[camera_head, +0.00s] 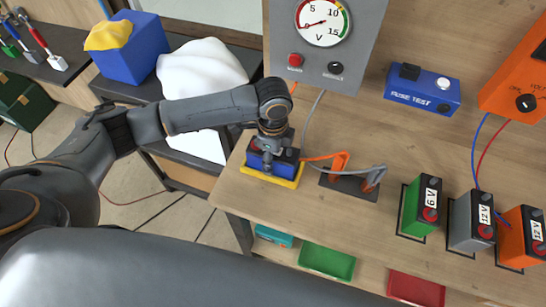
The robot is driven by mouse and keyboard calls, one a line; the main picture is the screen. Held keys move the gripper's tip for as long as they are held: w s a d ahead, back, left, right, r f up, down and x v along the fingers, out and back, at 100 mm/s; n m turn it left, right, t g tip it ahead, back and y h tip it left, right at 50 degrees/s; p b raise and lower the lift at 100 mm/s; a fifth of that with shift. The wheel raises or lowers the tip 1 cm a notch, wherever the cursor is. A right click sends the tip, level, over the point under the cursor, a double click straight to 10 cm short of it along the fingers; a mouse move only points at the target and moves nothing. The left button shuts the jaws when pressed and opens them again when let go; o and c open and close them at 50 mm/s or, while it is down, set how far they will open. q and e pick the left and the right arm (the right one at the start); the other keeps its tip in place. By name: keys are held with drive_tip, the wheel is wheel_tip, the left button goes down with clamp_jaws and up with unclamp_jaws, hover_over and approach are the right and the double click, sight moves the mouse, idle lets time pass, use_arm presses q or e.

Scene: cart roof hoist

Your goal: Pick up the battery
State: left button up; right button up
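My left gripper (272,143) points down at a blue battery-like block (262,160) near the bench's left edge. The block sits in or on a yellow tray (274,178). The gripper covers the block's top, and its fingertips are too small and hidden to show whether they grip it. On the right stand a green 6 V battery (415,205), a grey 12 V battery (466,225) and an orange 12 V battery (514,240), all upright in black outlines. My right gripper is not in view.
Orange (340,160) and grey (374,178) clamps rest on a dark plate right of the tray. A gauge panel (325,45) and a blue fuse tester (424,92) stand behind. Green (327,262) and red (415,289) bins lie below the front edge.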

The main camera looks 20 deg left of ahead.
use_arm(q)
clamp_jaws()
drive_tip(key=shift+w+r, duration=0.15)
